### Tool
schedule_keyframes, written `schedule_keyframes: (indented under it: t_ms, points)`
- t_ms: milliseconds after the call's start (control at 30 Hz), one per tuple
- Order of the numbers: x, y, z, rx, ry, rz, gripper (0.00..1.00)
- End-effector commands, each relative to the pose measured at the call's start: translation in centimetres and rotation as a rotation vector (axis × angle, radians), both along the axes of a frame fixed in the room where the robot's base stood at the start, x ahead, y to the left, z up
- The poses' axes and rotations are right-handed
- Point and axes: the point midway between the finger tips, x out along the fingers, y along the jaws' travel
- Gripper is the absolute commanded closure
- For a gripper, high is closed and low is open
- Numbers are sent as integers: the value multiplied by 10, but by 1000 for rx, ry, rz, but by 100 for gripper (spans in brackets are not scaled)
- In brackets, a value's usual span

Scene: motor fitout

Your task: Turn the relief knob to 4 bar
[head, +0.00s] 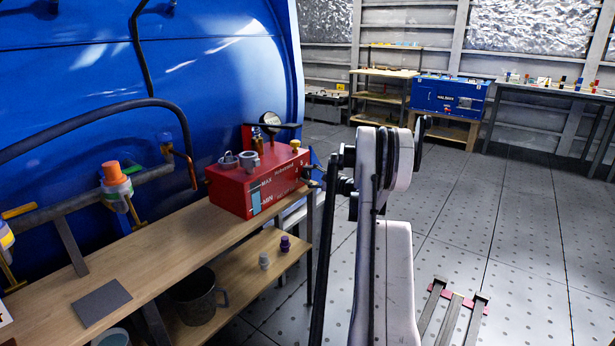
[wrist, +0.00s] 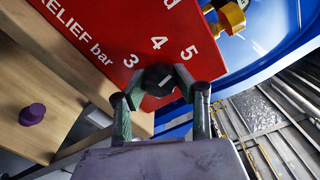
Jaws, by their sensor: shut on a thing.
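The red unit (head: 232,196) stands on the wooden bench in the head view. Its red panel (wrist: 100,40) fills the upper left of the wrist view, printed "RELIEF bar" with 3, 4 and 5. The black relief knob (wrist: 158,80) sits below these numbers and has a short pale mark on its face. The mark is small, and I cannot tell exactly which number it points to. My gripper (wrist: 157,83) is shut on the knob, one finger on each side. In the head view my gripper (head: 314,174) is at the unit's right end; the knob cannot be made out there.
The bench (head: 160,252) has a lower shelf with a purple piece (head: 285,243), a pale piece (head: 264,260) and a dark mug (head: 196,298). A blue tank (head: 80,70) rises behind. The floor at right is mostly clear.

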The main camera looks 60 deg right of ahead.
Motion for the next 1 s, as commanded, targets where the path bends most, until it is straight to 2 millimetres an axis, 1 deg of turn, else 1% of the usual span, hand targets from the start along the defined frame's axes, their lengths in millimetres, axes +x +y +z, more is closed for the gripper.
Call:
schedule_keyframes:
  t_ms: [300, 600, 800, 1000]
  points:
    - [0, 0, 1, -300, 5, 0, 99]
    - [0, 0, 1, -564, 9, 1, 99]
    - [0, 0, 2, -695, 11, 0, 99]
    - [0, 0, 2, -779, 12, 0, 99]
